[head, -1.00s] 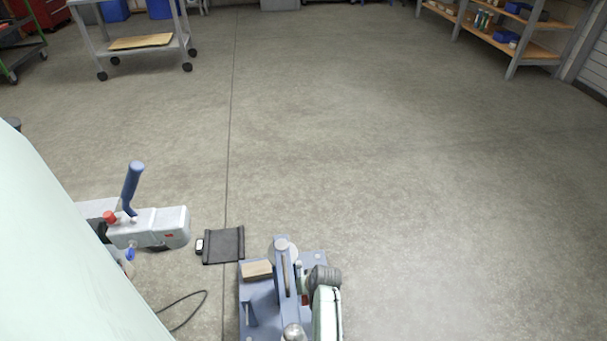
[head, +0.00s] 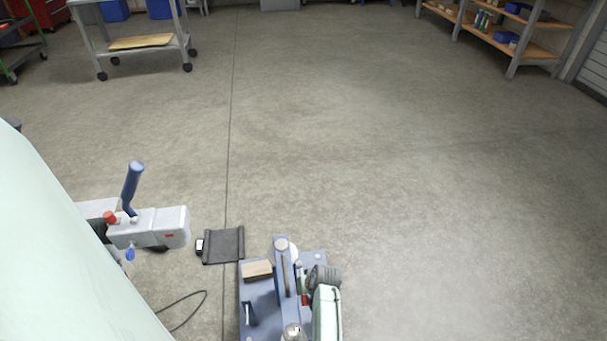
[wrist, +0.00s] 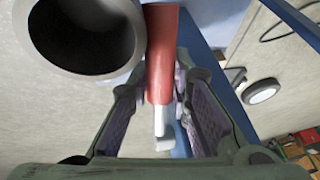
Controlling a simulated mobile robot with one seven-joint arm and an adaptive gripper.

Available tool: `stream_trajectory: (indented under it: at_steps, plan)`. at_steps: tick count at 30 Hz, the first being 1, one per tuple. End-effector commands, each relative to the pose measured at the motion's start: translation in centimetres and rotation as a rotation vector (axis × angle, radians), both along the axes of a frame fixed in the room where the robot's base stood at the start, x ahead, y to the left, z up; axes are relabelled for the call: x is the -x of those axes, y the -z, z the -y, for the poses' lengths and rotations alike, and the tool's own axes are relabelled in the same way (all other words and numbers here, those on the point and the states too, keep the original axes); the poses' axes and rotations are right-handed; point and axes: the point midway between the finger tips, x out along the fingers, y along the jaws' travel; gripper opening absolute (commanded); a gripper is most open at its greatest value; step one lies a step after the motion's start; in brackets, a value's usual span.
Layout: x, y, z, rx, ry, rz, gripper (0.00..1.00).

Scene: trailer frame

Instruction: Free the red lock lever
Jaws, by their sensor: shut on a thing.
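The red lock lever (wrist: 160,50) shows in the wrist view as a red bar with a pale metal end. It lies between the two fingers of my gripper (wrist: 162,88), which are shut on it. A small red part (head: 305,299) shows in the head view beside my wrist; most of the lever and my fingers are hidden there. The blue-grey frame (head: 262,297) stands at the bottom middle of the head view. A blue surface of it (wrist: 205,60) runs behind the lever in the wrist view.
A wide metal tube (wrist: 85,35) sits close by my left finger in the wrist view. A grey unit (head: 160,226) with a blue handle (head: 132,186) is at left. A black flat piece (head: 224,246) and a cable (head: 187,305) lie on the floor. Open floor lies beyond.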

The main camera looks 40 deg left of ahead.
Motion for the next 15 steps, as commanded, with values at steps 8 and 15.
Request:
stream_trajectory:
  at_steps: [8,15]
  plan:
    - [0.0,-2.3,0.1,0.164,-0.001,-0.141,0.00]
    - [0.1,-2.9,0.2,0.274,-0.001,-0.233,0.00]
